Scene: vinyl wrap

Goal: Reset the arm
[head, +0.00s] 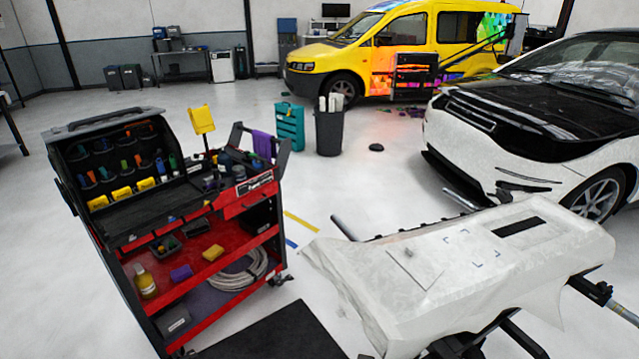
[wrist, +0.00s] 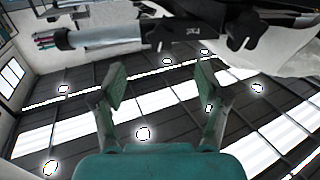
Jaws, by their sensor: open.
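My gripper (wrist: 161,82) shows in the wrist view, with a teal body at the bottom and two grey-green fingers standing wide apart. It is open, and nothing is between the fingers. Dark ceiling beams and bright lights (wrist: 143,133) fill the view behind it. I cannot make out my gripper in the head view.
A red tool cart (head: 244,211) stands at left. A panel draped in white film (head: 450,275) rests on a stand at lower right. A black-and-white car (head: 548,125), a yellow van (head: 402,30) and a dark bin (head: 329,132) stand beyond. The middle floor is mostly clear.

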